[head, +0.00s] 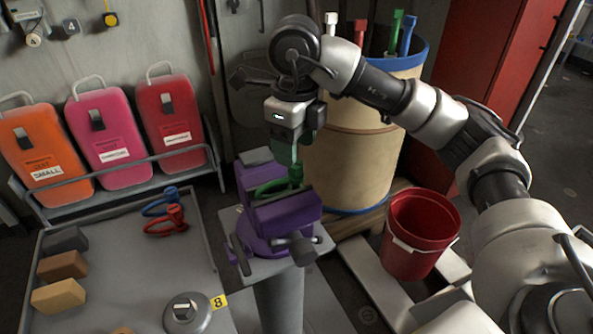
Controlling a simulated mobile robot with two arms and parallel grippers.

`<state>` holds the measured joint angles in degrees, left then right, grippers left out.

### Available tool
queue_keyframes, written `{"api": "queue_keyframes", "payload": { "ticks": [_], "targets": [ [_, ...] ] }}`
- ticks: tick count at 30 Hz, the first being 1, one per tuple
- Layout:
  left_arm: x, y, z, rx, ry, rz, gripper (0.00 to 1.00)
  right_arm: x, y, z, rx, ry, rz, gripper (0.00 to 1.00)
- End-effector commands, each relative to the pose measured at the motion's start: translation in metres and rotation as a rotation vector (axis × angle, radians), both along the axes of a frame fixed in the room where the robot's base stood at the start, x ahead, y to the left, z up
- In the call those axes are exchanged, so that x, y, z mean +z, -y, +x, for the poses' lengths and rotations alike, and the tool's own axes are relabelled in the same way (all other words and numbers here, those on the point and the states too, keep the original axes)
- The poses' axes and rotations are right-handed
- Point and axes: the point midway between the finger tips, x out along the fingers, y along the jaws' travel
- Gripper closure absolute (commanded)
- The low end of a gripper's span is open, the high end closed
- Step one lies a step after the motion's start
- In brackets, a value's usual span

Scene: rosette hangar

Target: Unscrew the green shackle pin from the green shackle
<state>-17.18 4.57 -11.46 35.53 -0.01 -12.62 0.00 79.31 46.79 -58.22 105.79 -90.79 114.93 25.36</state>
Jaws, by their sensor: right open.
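The green shackle (272,188) sits in the jaws of a purple vise (285,212) on a pedestal. The green shackle pin (296,173) stands up at the right side of the shackle, with its upper part close under my right gripper. My right gripper (287,150) points down just above the vise, its fingers around or directly above the pin top. It is open; whether a finger touches the pin I cannot tell. My left gripper is not in view.
A blue shackle (161,203) and a red shackle (168,222) lie on the grey table (130,265), with several blocks at its left. A red bucket (420,235) stands right of the vise. A large barrel (352,150) holding colored tools stands close behind.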

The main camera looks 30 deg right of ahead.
Motion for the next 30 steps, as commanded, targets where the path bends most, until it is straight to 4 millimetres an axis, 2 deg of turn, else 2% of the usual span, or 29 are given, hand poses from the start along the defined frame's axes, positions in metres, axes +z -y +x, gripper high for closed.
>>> {"api": "queue_keyframes", "payload": {
  "ticks": [18, 22, 30],
  "targets": [
    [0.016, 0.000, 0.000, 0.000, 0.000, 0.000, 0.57, 0.001, 0.000, 0.000, -0.935, -0.002, -0.001, 0.41],
    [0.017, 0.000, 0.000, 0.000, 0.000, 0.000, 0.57, 0.000, 0.000, 0.000, -1.029, -0.001, -0.001, 0.41],
    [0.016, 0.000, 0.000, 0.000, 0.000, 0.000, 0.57, -0.001, 0.000, 0.000, -1.040, 0.000, -0.001, 0.41]
  ]
}}
